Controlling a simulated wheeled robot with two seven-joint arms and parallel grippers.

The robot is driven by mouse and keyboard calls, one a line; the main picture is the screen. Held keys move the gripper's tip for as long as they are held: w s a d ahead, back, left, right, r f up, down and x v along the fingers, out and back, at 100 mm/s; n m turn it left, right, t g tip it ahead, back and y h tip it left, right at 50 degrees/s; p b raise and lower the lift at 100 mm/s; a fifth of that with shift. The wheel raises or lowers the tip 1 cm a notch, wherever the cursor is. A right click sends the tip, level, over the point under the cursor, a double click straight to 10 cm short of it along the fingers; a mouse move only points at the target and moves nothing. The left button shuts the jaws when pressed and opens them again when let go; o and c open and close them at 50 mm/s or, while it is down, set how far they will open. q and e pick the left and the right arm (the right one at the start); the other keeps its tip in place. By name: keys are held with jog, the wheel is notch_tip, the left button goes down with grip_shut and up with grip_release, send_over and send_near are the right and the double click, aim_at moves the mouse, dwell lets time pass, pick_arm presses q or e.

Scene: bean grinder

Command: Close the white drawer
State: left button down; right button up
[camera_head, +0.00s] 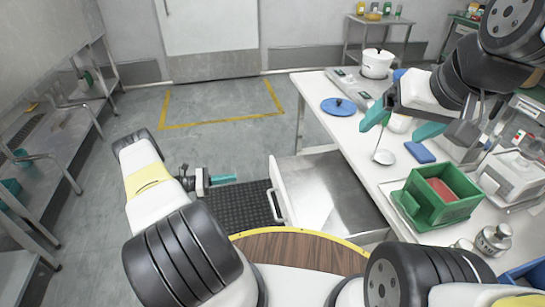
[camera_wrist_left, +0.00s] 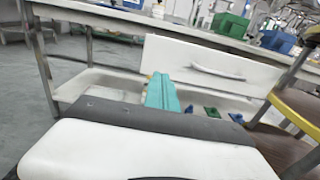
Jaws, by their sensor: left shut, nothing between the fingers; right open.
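The white drawer (camera_head: 318,192) is pulled out of the white table, its pale inside showing in the head view. Its handle (camera_head: 277,207) is on the front face, toward the left. In the left wrist view the drawer front (camera_wrist_left: 175,56) and its handle (camera_wrist_left: 218,72) show ahead of the fingers. My left gripper (camera_head: 235,177) is shut and empty, with teal fingers, left of the drawer front and apart from it in the head view. Its fingers also show in the left wrist view (camera_wrist_left: 160,78). My right gripper (camera_head: 400,124) is open and empty above the table.
The white table (camera_head: 345,133) holds a green bin (camera_head: 440,196), a blue round lid (camera_head: 338,106), a white pot (camera_head: 377,64) and a small white dish (camera_head: 384,157). A dark floor mat (camera_head: 235,206) lies left of the drawer.

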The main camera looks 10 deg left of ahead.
aim_at(272, 172)
pick_arm(q)
jog(key=x, duration=1.3)
jog(key=shift+w+d+f, duration=0.15)
jog(key=shift+w+d, duration=0.05)
jog(key=shift+d, duration=0.15)
jog(key=shift+d, duration=0.1)
